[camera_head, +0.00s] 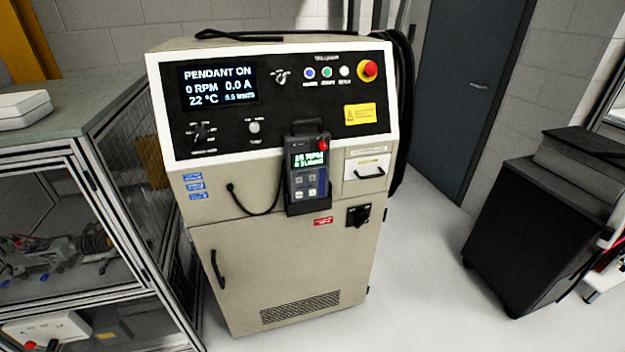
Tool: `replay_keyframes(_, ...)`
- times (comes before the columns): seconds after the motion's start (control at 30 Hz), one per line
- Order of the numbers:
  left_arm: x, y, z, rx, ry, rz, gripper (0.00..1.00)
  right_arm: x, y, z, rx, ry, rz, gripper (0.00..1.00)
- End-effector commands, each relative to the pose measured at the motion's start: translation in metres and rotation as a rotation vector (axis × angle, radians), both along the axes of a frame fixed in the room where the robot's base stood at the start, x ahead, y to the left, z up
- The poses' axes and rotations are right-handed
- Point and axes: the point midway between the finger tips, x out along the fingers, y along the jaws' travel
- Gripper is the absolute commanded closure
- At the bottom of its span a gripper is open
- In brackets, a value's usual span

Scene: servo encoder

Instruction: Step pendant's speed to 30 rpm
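The pendant (307,172) is a dark handheld unit in a holder on the front of a beige control cabinet (285,260). Its small green-lit screen (309,159) seems to read about 25 RPM, but the digits are blurred. A red button (323,145) sits at its top right, and several light and grey keys (306,186) lie below the screen. A black cable runs from the pendant's left to the cabinet. The cabinet display (218,86) reads PENDANT ON, 0 RPM, 0.0 A, 22 °C. Neither of my grippers shows in the head view.
A red emergency stop (368,70), small round buttons and knobs are on the sloped black panel. A glass-sided bench (75,115) stands close on the left. A black cabinet (535,220) stands on the right. The floor (425,270) between is clear.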

Motion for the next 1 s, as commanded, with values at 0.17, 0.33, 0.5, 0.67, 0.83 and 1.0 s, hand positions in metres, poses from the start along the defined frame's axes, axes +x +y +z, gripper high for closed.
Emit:
replay_keyframes(0.17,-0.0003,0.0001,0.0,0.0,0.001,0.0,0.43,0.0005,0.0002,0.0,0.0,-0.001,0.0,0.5)
replay_keyframes(0.33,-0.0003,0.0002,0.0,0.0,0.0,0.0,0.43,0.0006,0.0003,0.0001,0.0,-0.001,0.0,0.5)
replay_keyframes(0.5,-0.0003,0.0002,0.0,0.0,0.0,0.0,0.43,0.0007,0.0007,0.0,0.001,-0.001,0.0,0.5)
replay_keyframes(0.67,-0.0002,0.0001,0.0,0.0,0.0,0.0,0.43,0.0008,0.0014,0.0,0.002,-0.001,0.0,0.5)
replay_keyframes(0.83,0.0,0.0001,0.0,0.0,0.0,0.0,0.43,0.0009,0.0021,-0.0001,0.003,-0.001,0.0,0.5)
replay_keyframes(1.0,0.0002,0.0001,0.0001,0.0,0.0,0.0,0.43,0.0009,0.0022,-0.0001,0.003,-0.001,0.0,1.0)
